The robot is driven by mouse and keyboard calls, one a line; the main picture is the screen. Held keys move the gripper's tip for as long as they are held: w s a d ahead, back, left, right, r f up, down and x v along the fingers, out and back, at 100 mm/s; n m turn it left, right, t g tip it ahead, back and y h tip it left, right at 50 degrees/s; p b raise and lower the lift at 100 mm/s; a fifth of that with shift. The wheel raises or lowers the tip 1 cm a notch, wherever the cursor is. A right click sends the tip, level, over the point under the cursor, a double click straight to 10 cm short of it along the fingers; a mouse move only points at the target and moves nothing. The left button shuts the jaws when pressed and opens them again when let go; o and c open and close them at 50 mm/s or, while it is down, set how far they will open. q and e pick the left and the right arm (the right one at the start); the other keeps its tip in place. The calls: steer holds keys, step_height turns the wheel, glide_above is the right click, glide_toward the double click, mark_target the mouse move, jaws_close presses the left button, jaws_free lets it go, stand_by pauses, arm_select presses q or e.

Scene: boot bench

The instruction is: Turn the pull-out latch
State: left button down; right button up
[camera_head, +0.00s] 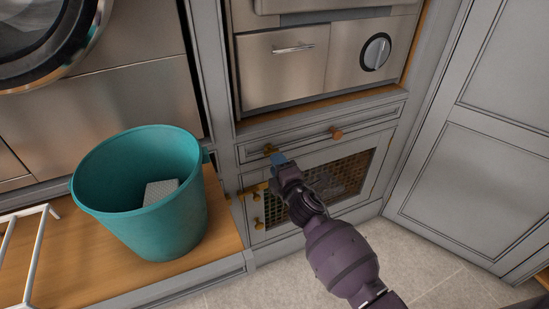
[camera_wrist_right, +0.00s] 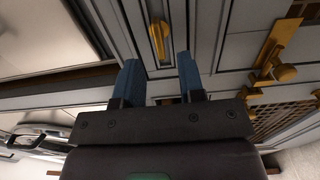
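The pull-out latch (camera_head: 269,149) is a small brass piece at the left end of the narrow grey pull-out front (camera_head: 300,143). In the right wrist view the latch (camera_wrist_right: 158,40) looks elongated and rounded, and lies just ahead of the gap between the fingers. My right gripper (camera_head: 279,160) is just below and right of the latch in the head view. In the right wrist view the right gripper (camera_wrist_right: 161,77) has its two blue fingers apart with nothing between them. Contact with the latch is not visible. My left gripper is not in view.
A copper-coloured knob (camera_head: 336,133) is right of the latch. Below, a lattice door (camera_head: 343,177) has brass fittings (camera_head: 257,195) at its left. A teal bucket (camera_head: 160,222) stands on a wooden bench (camera_head: 75,262) at left. Floor (camera_head: 420,265) shows at front right.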

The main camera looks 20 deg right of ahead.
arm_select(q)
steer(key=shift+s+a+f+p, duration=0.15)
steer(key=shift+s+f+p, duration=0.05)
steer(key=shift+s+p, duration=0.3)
arm_select(e)
steer(key=s, duration=0.7)
steer(key=shift+d, duration=0.15)
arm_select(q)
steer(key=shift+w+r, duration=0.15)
